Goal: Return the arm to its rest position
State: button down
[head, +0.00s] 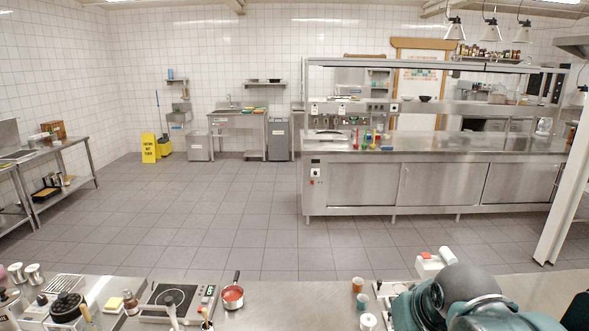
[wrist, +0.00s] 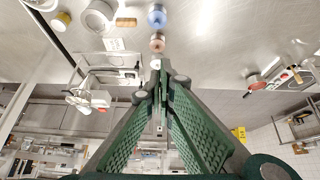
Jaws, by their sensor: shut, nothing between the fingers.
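My gripper (wrist: 164,72) shows in the wrist view with its two dark green ribbed fingers closed together at the tips. Nothing is held between them. My arm (head: 470,295) shows as teal and grey links at the bottom right of the head view, over the near steel counter (head: 290,290). The gripper's fingers cannot be made out in the head view.
A red saucepan (head: 232,296) and a hot plate (head: 178,300) are further left. The counter between saucepan and cups is clear. The tiled floor (head: 200,220) beyond is open.

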jog(key=shift+t, duration=0.5)
jog(key=s+f, duration=0.2)
jog(key=s, duration=0.1)
jog(key=s+a+f+b, duration=0.1)
jog(key=shift+s, duration=0.25)
